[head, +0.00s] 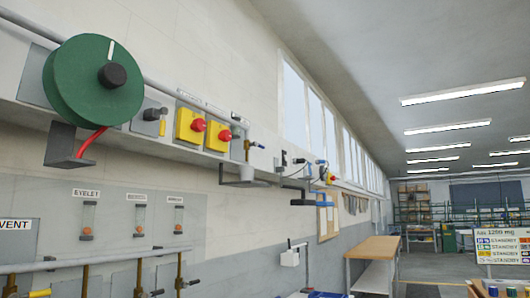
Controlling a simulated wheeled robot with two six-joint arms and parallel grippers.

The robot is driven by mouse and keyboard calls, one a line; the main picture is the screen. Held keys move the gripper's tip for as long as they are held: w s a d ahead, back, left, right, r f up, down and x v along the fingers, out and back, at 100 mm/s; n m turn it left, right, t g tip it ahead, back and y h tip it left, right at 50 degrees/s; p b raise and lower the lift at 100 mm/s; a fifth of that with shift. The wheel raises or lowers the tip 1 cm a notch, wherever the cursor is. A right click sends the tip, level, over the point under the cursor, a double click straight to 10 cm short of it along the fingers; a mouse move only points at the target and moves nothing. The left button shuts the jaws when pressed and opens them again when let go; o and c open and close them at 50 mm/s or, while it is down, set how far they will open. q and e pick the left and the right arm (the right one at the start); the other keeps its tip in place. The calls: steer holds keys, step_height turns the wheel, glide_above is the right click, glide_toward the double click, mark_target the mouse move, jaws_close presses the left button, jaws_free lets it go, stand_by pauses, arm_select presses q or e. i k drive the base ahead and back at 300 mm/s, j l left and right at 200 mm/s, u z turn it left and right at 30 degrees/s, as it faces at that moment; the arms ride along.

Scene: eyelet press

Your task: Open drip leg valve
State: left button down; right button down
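No valve in view has a readable drip leg label. A small valve with a yellow handle (162,127) is on a grey wall plate, right of the big green reel. A brass fitting with a short lever (248,145) sits further right, above a light cup (250,172) on a bracket. At the bottom left, several brass drop pipes (180,270) hang from a grey horizontal pipe (75,265); dark handles (190,283) show beside them, and their lower ends are cut off. Neither of my grippers is in view.
The green reel (93,80) and its grey bracket (70,145) stick out from the wall. Two yellow boxes with red buttons (190,126) (218,136) are on the rail. Sight tubes hang under labels, one reading EYELET (88,217). A wooden bench (375,247) stands further back; open floor (425,275) lies to its right.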

mark_target(259, 146)
steer(key=i+l+z, duration=0.2)
steer(key=i+l, duration=0.15)
steer(key=i+l+z, duration=0.2)
steer(key=i, duration=0.4)
steer(key=i+l+z, duration=0.2)
steer(key=i, duration=0.3)
steer(key=i+l+z, duration=0.2)
steer(key=i, duration=0.3)
